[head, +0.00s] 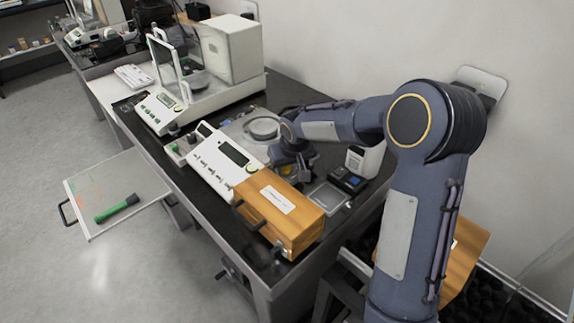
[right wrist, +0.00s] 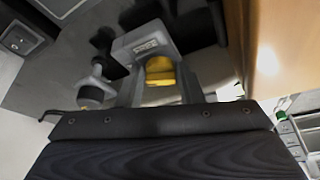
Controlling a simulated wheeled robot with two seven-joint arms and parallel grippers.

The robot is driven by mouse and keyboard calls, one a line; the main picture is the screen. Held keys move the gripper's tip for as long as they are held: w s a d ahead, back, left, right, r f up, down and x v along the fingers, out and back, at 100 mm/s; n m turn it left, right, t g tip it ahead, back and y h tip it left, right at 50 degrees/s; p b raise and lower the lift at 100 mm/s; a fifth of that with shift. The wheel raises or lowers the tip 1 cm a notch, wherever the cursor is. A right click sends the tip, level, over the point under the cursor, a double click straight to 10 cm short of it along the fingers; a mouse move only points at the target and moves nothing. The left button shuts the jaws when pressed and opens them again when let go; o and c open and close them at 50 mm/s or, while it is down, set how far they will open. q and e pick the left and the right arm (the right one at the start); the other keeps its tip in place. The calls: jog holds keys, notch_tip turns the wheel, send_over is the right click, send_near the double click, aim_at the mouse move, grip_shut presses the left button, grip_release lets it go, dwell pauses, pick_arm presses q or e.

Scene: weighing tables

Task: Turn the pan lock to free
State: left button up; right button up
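The balance with the round pan (head: 263,128) stands on the dark table, its white control panel (head: 222,160) facing front left. My right gripper (head: 288,168) is low beside the balance, behind the wooden box, and mostly hidden by my arm. A yellow part (head: 287,171) shows there. In the right wrist view a yellow piece (right wrist: 160,70) sits under a grey block (right wrist: 146,41), with a small rounded knob (right wrist: 95,92) to the left. I cannot tell which part is the pan lock, or whether the gripper touches it. My left gripper is out of view.
The wooden box (head: 280,211) with a white label stands close in front of my right gripper. A small dark device (head: 348,180) and a shallow tray (head: 326,197) lie to the right. A taller balance (head: 185,107) stands behind. A green-handled tool (head: 117,208) lies on the pulled-out tray.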

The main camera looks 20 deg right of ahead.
jog(key=c, duration=0.5)
jog(key=shift+a+f+b, duration=0.1)
jog(key=shift+f+b, duration=0.05)
jog(key=shift+b, duration=0.3)
jog(key=shift+m+b, duration=0.35)
jog(key=shift+m, duration=0.35)
jog(key=o, duration=0.7)
jog(key=shift+r, duration=0.2)
jog(key=v, duration=0.7)
jog(key=shift+a+r, duration=0.2)
jog(key=shift+r, duration=0.2)
jog(key=shift+s, duration=0.1)
